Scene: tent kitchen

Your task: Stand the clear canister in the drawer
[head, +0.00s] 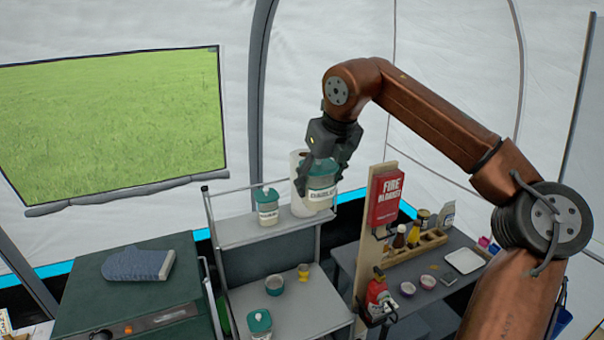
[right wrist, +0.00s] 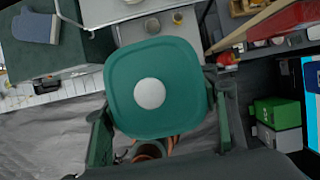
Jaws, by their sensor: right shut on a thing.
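My right gripper (head: 322,160) is shut on a clear canister (head: 318,197) with a teal lid and a white label. The canister looks upright, and appears in the air in front of the upper shelf. In the right wrist view its teal lid (right wrist: 150,65) with a pale round knob fills the middle, between the gripper's fingers; the canister's body is hidden below the lid. No open drawer can be made out in either view. My left gripper is not in view.
A similar canister (head: 267,210) stands on the upper shelf (head: 235,236); another teal-lidded one (head: 260,322) is lower down. A white roll (head: 297,165) is behind the held canister. A wooden panel with a red fire-blanket box (head: 387,197) rises to the right. An oven mitt (head: 138,264) lies on the green unit.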

